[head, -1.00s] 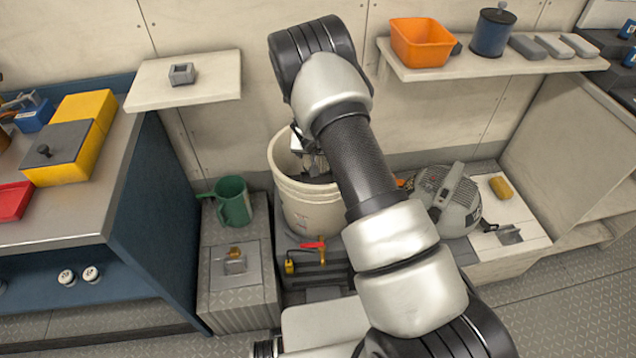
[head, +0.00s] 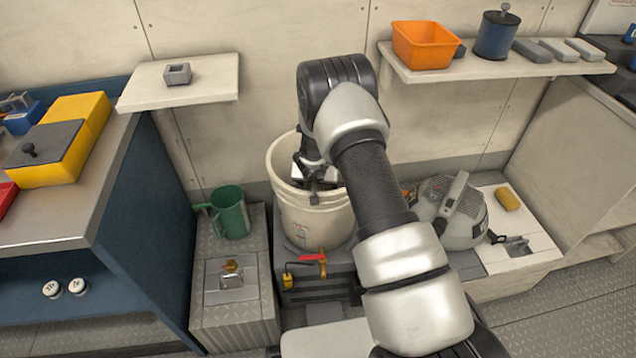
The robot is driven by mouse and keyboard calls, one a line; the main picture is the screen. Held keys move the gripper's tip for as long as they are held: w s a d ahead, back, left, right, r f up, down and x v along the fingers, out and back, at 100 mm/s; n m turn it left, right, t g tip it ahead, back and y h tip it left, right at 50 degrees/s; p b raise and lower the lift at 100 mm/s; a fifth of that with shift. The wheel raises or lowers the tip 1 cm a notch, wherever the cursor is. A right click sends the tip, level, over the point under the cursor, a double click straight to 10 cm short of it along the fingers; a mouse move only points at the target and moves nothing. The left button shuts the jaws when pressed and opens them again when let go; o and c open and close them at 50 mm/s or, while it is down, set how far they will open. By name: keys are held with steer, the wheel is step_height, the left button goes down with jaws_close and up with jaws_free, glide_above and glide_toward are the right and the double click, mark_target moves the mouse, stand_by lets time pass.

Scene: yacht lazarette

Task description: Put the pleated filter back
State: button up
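My gripper (head: 314,195) points down into the mouth of a large cream bucket (head: 313,222), near its front rim. Its fingertips are small, dark and partly hidden, so I cannot tell whether they are open or shut, or whether they hold anything. I cannot make out the pleated filter in this view. The inside of the bucket is mostly hidden by its wall and my arm.
A green jug (head: 230,212) stands left of the bucket. A grey domed machine (head: 450,210) sits close on its right. A red-handled valve (head: 313,258) is in front. Shelves with an orange bin (head: 424,45) and a small grey block (head: 177,74) overhang behind.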

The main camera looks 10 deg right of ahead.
steer(key=shift+f, duration=0.4)
